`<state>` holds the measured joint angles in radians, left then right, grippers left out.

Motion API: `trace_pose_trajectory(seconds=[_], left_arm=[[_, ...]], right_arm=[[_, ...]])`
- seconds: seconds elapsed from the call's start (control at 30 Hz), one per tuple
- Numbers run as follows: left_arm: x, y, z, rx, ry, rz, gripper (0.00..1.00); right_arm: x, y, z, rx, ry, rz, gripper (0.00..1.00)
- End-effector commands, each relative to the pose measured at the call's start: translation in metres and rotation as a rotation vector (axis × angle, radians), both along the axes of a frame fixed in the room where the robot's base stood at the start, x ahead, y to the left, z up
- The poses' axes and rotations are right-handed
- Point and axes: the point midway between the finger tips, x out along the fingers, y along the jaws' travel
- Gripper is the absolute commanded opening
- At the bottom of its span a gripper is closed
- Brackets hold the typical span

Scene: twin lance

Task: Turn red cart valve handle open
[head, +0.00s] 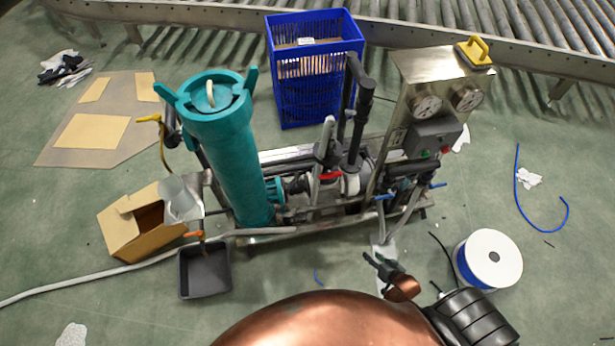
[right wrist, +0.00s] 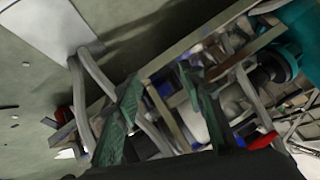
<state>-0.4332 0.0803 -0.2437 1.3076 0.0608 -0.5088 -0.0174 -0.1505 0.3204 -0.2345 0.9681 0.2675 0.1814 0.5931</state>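The cart (head: 290,232) carries a tall teal filter housing (head: 232,150), grey pipes and a steel gauge panel (head: 432,68). A small red valve handle (head: 331,176) lies low in the pipework, right of the housing. In the right wrist view, a red part (right wrist: 262,141) shows at the lower right among the pipes, probably this handle. My right gripper (head: 376,262) is in front of the cart, below and right of the red handle and apart from it. In the right wrist view its two green fingers (right wrist: 158,78) are spread with nothing held. My left gripper is not in view.
A blue crate (head: 315,95) stands behind the cart. A cardboard box (head: 143,222) and a black tray (head: 205,270) lie to the left. A white spool (head: 494,258) lies to the right. Blue-handled pipes (head: 400,192) project near my right gripper.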

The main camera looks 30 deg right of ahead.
Motion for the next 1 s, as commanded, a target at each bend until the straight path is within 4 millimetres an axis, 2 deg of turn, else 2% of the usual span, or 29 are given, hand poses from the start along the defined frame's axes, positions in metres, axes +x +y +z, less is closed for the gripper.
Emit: trace_pose_trajectory(seconds=[0.03, 0.1, 0.2, 0.3, 0.4, 0.53, 0.7, 0.83, 1.0], left_arm=[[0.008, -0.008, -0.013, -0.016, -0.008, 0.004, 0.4], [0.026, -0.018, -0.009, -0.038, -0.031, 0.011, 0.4], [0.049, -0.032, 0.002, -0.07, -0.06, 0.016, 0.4], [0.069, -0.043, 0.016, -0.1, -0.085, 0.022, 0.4], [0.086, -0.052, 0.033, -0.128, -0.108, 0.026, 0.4], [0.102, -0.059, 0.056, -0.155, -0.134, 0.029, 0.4], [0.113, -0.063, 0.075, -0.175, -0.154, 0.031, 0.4], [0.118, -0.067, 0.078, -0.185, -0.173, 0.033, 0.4], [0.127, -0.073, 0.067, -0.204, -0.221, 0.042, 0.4]], right_arm=[[0.034, -0.008, -0.006, 0.059, -0.082, -0.034, 0.37], [0.08, -0.015, 0.012, 0.161, -0.206, -0.083, 0.37], [0.138, -0.02, 0.042, 0.328, -0.368, -0.133, 0.37], [0.185, -0.02, 0.072, 0.514, -0.51, -0.159, 0.37], [0.219, -0.016, 0.101, 0.697, -0.619, -0.167, 0.37], [0.247, -0.011, 0.132, 0.894, -0.712, -0.161, 0.37], [0.262, -0.007, 0.158, 1.038, -0.766, -0.149, 0.37], [0.273, -0.004, 0.167, 1.069, -0.778, -0.144, 0.37], [0.296, -0.001, 0.171, 1.069, -0.779, -0.144, 0.37]])
